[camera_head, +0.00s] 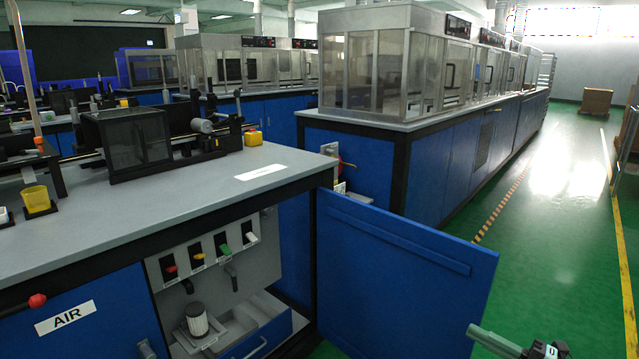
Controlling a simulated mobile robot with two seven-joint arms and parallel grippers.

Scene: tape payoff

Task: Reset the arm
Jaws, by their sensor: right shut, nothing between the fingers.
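My right gripper (482,334) shows only in part at the bottom right corner, over the green floor and just right of the lower edge of the open blue cabinet door (400,260). It is shut and empty. The rest of that arm is cut off by the frame. My left gripper does not show.
The blue door stands swung out from a grey-topped bench (200,205). Inside are several coloured switches (222,246), a white ribbed knob (196,319) and an open drawer (262,340). A yellow cup (36,198) stands on the bench.

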